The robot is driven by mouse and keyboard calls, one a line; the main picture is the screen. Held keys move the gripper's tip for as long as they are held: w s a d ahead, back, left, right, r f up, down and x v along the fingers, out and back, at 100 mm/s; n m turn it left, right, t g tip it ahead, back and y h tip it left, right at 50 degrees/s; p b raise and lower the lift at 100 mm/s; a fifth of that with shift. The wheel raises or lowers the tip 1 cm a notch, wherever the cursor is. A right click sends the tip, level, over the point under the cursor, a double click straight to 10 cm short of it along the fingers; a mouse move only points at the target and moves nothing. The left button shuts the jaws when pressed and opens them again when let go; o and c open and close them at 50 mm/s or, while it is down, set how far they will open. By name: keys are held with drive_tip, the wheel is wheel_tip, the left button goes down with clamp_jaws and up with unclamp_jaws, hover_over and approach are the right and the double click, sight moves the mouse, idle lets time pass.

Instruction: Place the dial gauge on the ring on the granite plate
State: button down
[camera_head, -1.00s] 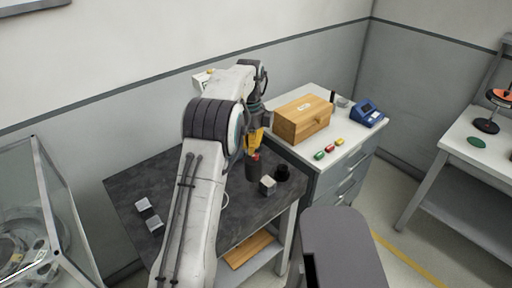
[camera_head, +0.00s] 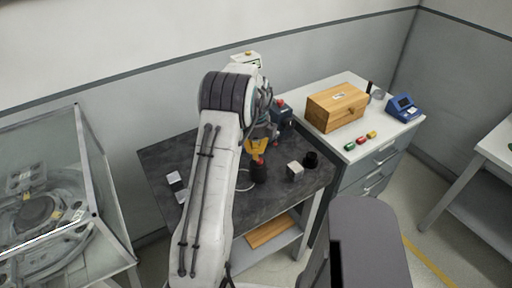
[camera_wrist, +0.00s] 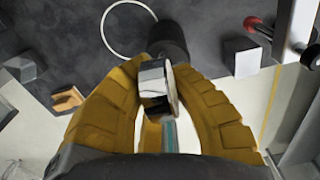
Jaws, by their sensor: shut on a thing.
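My gripper (camera_head: 257,151) has yellow fingers, closed on the dial gauge (camera_head: 258,172), a dark upright body with a red spot near its top. In the wrist view the gauge shows a silver part (camera_wrist: 152,78) between the fingers and a dark cylinder beyond. The ring is a thin pale circle (camera_wrist: 112,44) on the dark granite plate (camera_head: 215,205). The gauge appears at the ring's right edge in both views. I cannot tell whether the gauge touches the plate.
A pale block (camera_head: 295,171) and a black cylinder (camera_head: 311,160) stand right of the gauge. Small grey blocks (camera_head: 174,180) lie at the left. A cabinet at right carries a wooden box (camera_head: 337,107). A glass case (camera_head: 50,185) stands far left.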

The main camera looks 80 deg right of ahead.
drive_tip(key=c, duration=1.3)
unclamp_jaws()
drive_tip(key=shift+c, duration=0.2)
drive_tip(key=shift+f, duration=0.2)
